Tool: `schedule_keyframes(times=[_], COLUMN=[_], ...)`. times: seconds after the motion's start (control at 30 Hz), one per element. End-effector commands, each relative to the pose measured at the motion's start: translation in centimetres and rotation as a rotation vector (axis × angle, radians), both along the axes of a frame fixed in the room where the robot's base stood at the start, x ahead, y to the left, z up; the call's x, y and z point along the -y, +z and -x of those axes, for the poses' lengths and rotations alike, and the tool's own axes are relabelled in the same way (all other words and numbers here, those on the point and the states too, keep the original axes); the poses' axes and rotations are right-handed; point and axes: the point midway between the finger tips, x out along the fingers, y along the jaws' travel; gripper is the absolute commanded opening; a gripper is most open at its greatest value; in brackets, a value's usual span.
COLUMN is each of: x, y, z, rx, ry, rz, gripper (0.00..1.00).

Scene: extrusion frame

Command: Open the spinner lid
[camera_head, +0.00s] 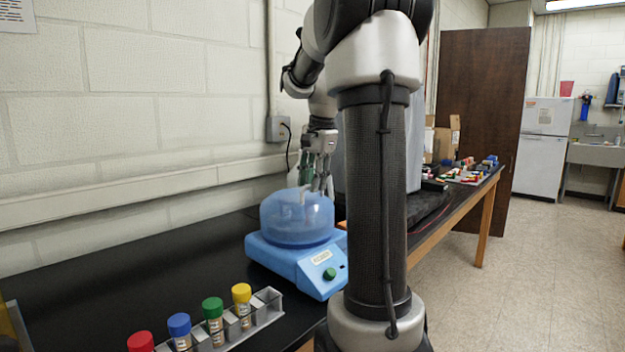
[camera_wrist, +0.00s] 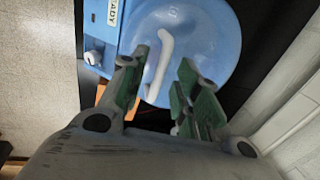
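The spinner (camera_head: 300,262) is a blue box on the black bench, with a green knob on its front. Its translucent blue domed lid (camera_head: 290,220) is down on the base. My gripper (camera_head: 316,188) points down just above the lid, partly in front of it. In the wrist view, the lid (camera_wrist: 215,30) fills the upper middle, and a pale curved handle (camera_wrist: 160,62) shows on it. My gripper (camera_wrist: 155,98) has its green-padded fingers apart, one on each side of the handle's lower end. I cannot tell how high the fingertips are above the lid.
A rack (camera_head: 235,328) holding several tubes with coloured caps stands at the near left of the bench. The wall (camera_head: 150,110) runs behind the bench. Cardboard boxes (camera_head: 445,142) and small coloured items are at the far right end. The bench left of the spinner is clear.

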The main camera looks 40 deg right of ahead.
Motion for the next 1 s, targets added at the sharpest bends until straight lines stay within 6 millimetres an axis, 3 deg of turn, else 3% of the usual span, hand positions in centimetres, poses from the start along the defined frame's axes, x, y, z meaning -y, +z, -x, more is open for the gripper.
schedule_keyframes(times=[0.03,0.2,0.63,0.77,1.0], x=[0.0,0.0,-0.1,-0.2,-0.5], y=[0.0,0.0,0.6,1.5,4.1], z=[0.0,0.0,-0.6,-1.7,-5.3], rx=[0.000,0.000,-0.028,-0.081,-0.131], ry=[0.000,0.000,0.002,0.004,0.001], rz=[0.000,0.000,0.005,0.013,0.021], gripper=[0.26,0.00,0.00,0.00,0.00])
